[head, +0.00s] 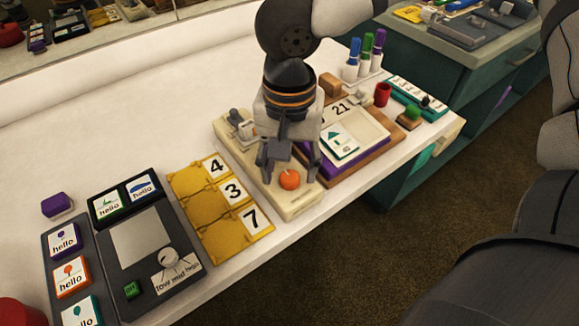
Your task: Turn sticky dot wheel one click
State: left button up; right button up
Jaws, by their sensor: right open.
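A cream device (298,203) lies on the white table with a round orange piece (289,180) at its near end. This looks like the sticky dot wheel, though my gripper hides much of its middle. A small grey part (240,124) sits at its far end. My right gripper (288,166) points down over the device, open, with its fingers apart on either side just behind the orange piece. I cannot tell whether a finger touches the device. My left gripper is not in view.
Yellow number cards (208,204) lie close on the left, beside a black panel with a low-mid-high knob (168,258). A purple-edged calendar tray (372,128) is close on the right. Markers (365,55), a red cup (382,94) and a green stamp (410,116) stand beyond.

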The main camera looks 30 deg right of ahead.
aim_at(290, 176)
notch_tip(290, 176, up, 11)
jog(key=shift+f, duration=0.1)
dwell(0.4)
